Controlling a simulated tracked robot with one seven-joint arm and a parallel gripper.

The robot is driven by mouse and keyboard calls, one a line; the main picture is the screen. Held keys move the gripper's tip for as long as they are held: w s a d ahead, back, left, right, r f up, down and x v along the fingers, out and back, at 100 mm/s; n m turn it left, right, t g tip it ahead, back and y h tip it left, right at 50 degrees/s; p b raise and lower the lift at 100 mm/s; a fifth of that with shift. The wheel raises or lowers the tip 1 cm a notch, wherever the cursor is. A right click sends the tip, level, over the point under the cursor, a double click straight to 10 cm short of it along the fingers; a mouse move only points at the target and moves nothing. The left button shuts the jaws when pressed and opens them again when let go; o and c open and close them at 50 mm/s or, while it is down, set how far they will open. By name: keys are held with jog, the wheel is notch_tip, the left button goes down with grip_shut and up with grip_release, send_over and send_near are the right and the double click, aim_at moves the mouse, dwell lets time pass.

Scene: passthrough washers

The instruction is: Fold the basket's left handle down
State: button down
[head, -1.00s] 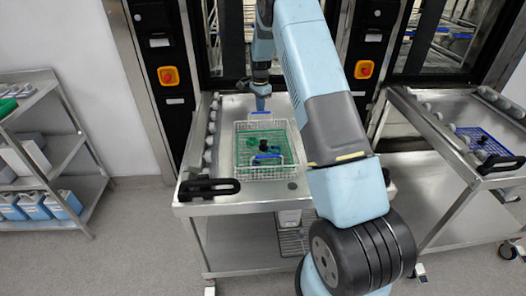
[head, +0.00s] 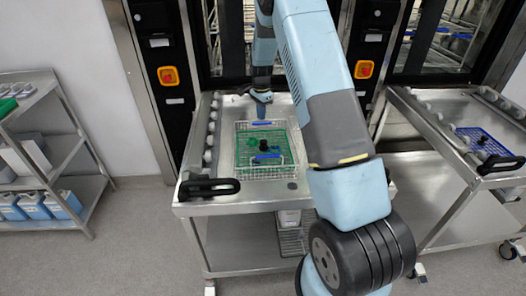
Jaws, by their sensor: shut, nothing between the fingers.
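A wire basket (head: 238,172) sits on the left steel cart. It has a blue far handle (head: 266,124) and a blue near handle (head: 268,156). The far handle lies low, close to the basket's far rim. The near handle shows over the near part of the basket; its exact tilt is too small to tell. Neither handle is plainly the left one in this view. A green mesh insert and a black knob (head: 263,144) show inside the basket. My gripper (head: 263,101) is shut and empty, just beyond the far handle and apart from it.
The cart (head: 225,196) has a black push handle (head: 208,187) at its near left and a row of grey rollers along its left side. Washer doors stand behind. A second cart with a blue rack (head: 482,142) is at right, a shelf (head: 45,165) at left.

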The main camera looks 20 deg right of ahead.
jog(key=shift+s+a, duration=0.25)
jog(key=shift+s, duration=0.95)
notch_tip(320, 180, up, 7)
dwell(0.6)
jog(key=s+a+r+n+t, duration=0.25)
jog(key=s+r+n, duration=0.45)
jog(key=s+r, duration=1.4)
jog(key=s+r+n+t, duration=0.3)
jog(key=s+n, duration=0.4)
jog(key=s, duration=1.6)
jog(key=shift+a+r, duration=0.15)
jog(key=shift+r, duration=0.55)
